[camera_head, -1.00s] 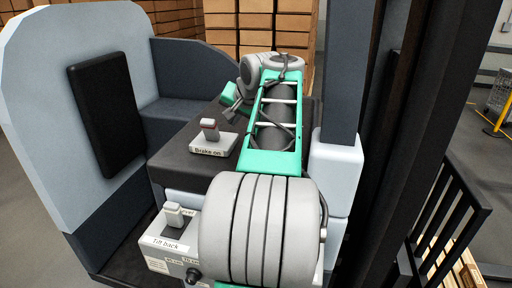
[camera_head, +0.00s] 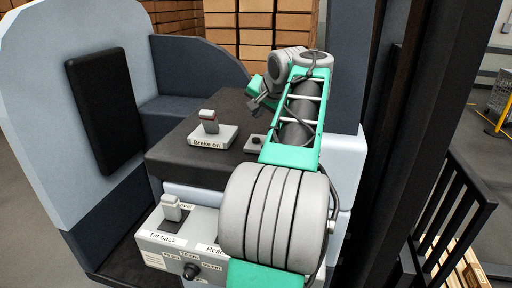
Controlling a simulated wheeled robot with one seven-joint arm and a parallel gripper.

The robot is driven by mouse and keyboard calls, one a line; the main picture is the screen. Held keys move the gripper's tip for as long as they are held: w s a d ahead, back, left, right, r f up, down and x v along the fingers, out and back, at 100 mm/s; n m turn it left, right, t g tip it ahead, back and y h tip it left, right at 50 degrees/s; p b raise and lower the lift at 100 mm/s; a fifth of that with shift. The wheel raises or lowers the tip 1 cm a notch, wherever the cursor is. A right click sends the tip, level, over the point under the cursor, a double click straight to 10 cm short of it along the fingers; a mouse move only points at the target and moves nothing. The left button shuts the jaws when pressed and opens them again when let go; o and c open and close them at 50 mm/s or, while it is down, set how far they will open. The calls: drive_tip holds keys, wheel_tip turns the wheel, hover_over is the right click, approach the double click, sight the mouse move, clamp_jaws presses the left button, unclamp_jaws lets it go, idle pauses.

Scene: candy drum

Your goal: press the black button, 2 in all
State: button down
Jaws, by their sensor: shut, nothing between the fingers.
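A small grey box with a dark round top (camera_head: 256,143) sits on the black console top, just left of my green arm link. It may be the black button, but it is too small to be sure. A black round knob (camera_head: 190,271) is on the front of the lower grey panel, among labels in cm. My gripper (camera_head: 255,104) is small and dark at the far end of my arm, above the back of the console. It is shut and empty, apart from both the small box and the knob.
A grey lever (camera_head: 172,208) stands on the lower panel (camera_head: 150,247) by a "Tilt back" label. My arm hides the panel's right part. A dark mast (camera_head: 405,130) rises at right.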

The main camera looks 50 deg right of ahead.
drive_tip(key=b, duration=0.3)
hover_over(257, 140)
wheel_tip(257, 140, down, 4)
drive_tip(key=shift+a+f, duration=0.1)
drive_tip(key=shift+f+b, duration=0.4)
drive_tip(key=shift+f, duration=0.15)
idle(1.2)
drive_tip(key=shift+f, duration=0.45)
drive_tip(key=shift+f+b, duration=0.4)
drive_tip(key=shift+f, duration=0.1)
idle(0.4)
drive_tip(key=shift+r, duration=0.1)
drive_tip(key=shift+r+p, duration=0.8)
drive_tip(key=shift+p, duration=0.25)
drive_tip(key=shift+r, duration=0.1)
